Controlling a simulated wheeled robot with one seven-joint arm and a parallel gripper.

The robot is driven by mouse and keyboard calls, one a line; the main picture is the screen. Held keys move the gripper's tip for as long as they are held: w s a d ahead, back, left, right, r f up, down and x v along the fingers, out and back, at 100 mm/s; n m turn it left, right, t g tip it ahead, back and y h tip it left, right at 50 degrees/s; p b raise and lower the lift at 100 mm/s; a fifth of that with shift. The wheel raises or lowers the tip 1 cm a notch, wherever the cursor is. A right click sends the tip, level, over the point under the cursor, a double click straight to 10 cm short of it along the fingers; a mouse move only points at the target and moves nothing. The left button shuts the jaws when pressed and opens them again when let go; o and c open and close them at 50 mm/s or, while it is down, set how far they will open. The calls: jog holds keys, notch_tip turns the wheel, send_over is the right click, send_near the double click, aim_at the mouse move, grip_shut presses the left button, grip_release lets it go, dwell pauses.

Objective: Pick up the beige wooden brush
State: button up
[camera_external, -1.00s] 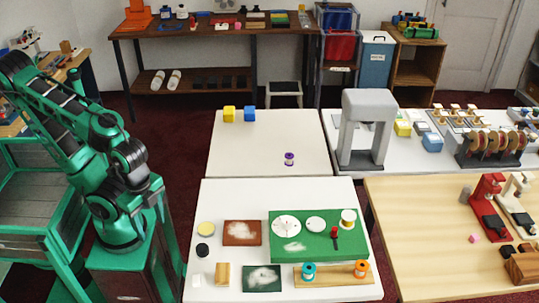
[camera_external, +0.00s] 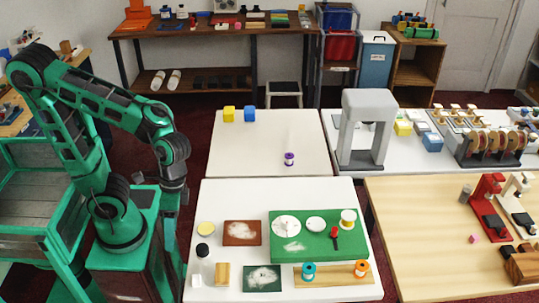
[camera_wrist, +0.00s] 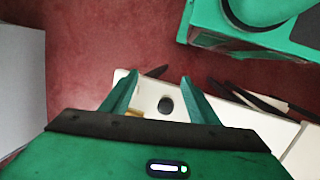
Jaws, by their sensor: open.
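The beige wooden brush looks to be the small tan block (camera_external: 222,274) lying near the front left corner of the white table (camera_external: 190,240). In the wrist view a small tan patch (camera_wrist: 134,113), probably the brush, shows beside the left finger, partly hidden by my gripper. My gripper (camera_wrist: 158,76) is open and empty, its two green fingers spread. In the external view it hangs, pointing down, left of the table, apart from the brush; its fingertips are not clear there.
A dark green board (camera_external: 262,279) lies right of the brush, a brown board (camera_external: 242,232) behind. Red floor (camera_wrist: 85,65) lies beside the table.

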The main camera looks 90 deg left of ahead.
jog(key=w+a+r+n+t+h, duration=0.1)
jog(key=w+a+r+n+h, duration=0.1)
jog(key=w+n+h, duration=0.6)
jog(key=w+a+r+n+t+h, duration=0.1)
jog(key=w+a+r+n+h, duration=0.15)
jog(key=w+n, duration=0.55)
jog(key=n, duration=0.1)
send_near(223, 270)
jog(key=shift+w+a+h, duration=0.2)
jog(key=shift+w+h, duration=0.1)
jog(key=shift+h, duration=0.05)
jog(key=shift+d+f, duration=0.1)
jog(key=shift+f, duration=0.15)
jog(key=x, duration=0.5)
jog(key=shift+d+f, duration=0.1)
jog(key=shift+d, duration=0.1)
jog(key=x, duration=0.4)
jog(key=shift+s, duration=0.4)
jog(key=shift+d+f, duration=0.2)
jog(key=shift+d, duration=0.4)
jog(key=shift+c, duration=0.6)
